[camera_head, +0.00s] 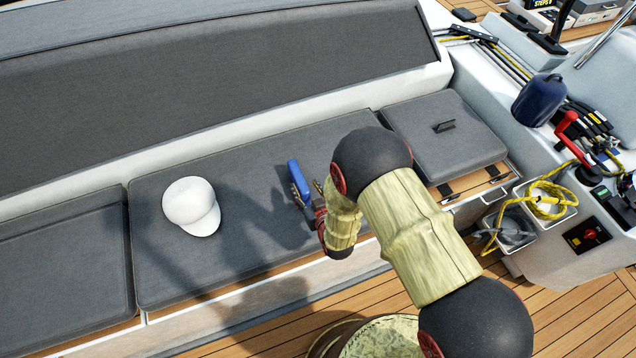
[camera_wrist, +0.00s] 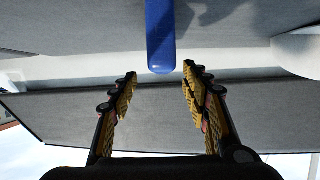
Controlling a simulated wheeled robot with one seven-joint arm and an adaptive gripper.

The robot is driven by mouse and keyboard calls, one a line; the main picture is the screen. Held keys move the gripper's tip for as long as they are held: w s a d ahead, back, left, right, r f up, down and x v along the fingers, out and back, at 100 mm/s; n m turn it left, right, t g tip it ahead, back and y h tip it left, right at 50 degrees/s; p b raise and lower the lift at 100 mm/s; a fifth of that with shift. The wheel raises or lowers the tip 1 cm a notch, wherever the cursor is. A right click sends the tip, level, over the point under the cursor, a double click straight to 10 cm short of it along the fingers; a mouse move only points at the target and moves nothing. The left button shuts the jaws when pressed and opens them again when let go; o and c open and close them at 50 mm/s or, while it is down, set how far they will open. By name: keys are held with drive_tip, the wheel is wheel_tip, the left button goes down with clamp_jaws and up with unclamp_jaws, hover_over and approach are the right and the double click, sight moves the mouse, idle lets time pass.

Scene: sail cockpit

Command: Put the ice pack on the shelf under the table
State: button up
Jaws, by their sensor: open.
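The blue ice pack (camera_head: 297,176) is on the grey middle seat cushion, right of the white cap. In the wrist view the ice pack (camera_wrist: 160,38) hangs in from the top edge, its rounded end close to the gap between my fingertips. My gripper (camera_head: 308,190) is right beside the ice pack and open. In the wrist view my gripper (camera_wrist: 160,76) has its two fingers spread apart, with nothing clamped between them. I cannot tell whether a finger touches the pack. I do not make out the table or its shelf in either view.
The white cap (camera_head: 191,206) lies on the cushion (camera_head: 150,265). A tall grey backrest (camera_head: 200,95) rises behind the seat. At right are a dark blue container (camera_head: 538,99), a yellow rope (camera_head: 545,200) and a red-handled control (camera_head: 567,125). Wooden deck (camera_head: 570,320) shows at lower right.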

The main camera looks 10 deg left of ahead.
sight(301, 181)
drive_tip(key=shift+b+x, duration=0.35)
drive_tip(key=shift+x, duration=0.8)
drive_tip(key=shift+b+x, duration=0.95)
drive_tip(key=shift+x, duration=1.8)
drive_tip(key=shift+a+r, duration=0.1)
drive_tip(key=shift+r, duration=0.1)
drive_tip(key=shift+c, duration=1.3)
clamp_jaws()
